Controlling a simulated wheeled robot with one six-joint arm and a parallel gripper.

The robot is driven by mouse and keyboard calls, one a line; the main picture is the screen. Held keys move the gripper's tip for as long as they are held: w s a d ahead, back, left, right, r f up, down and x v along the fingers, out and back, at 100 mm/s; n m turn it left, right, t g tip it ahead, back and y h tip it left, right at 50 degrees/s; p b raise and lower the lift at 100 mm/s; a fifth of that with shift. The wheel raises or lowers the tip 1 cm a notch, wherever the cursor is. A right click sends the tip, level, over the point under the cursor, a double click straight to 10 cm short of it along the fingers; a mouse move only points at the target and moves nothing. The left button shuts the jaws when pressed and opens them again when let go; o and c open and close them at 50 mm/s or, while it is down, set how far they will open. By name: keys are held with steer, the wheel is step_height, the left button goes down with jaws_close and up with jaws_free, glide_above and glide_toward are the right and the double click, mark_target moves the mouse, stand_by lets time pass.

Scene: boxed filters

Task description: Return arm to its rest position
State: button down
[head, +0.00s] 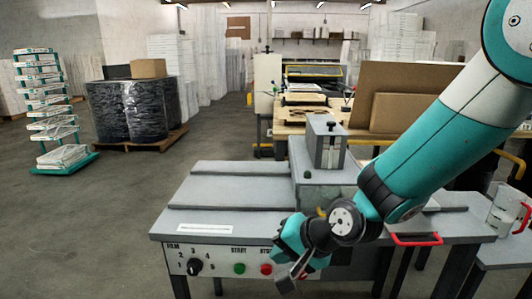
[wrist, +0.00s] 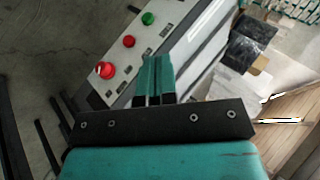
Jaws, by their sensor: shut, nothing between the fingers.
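My gripper (wrist: 155,62) shows in the wrist view with its two teal fingers side by side and shut, nothing between them. In the head view my teal and white arm comes in from the upper right and bends down to the front of a grey machine (head: 225,190). The wrist end hangs low before the machine's control panel (head: 215,262), at the right of its buttons. The fingertips are hard to make out there. In the wrist view the panel lies beyond the fingers, and I cannot tell the exact gap.
The panel has a black knob (head: 194,267), a green button (head: 240,268) and a red button (head: 266,269). A red-handled clear jug (head: 503,212) stands at the right. A workbench with cardboard (head: 410,88) is behind. Wrapped pallet goods (head: 135,108) stand back left.

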steer(key=s+d+r+n+g+h, duration=0.1)
steer(key=s+d+r+n, duration=0.2)
steer(key=s, duration=0.4)
steer(key=s+d+r+n+g+h, duration=0.1)
steer(key=s+d+r+n+g, duration=0.1)
steer(key=s+d+r+n, duration=0.2)
steer(key=s+d+r+n+g+h+p, duration=0.1)
steer(key=s+d+r+n, duration=0.2)
steer(key=s, duration=0.6)
step_height(320, 180, up, 3)
steer(key=shift+s+d+n+g, duration=0.35)
steer(key=shift+d+n+g, duration=0.05)
steer(key=shift+d, duration=0.55)
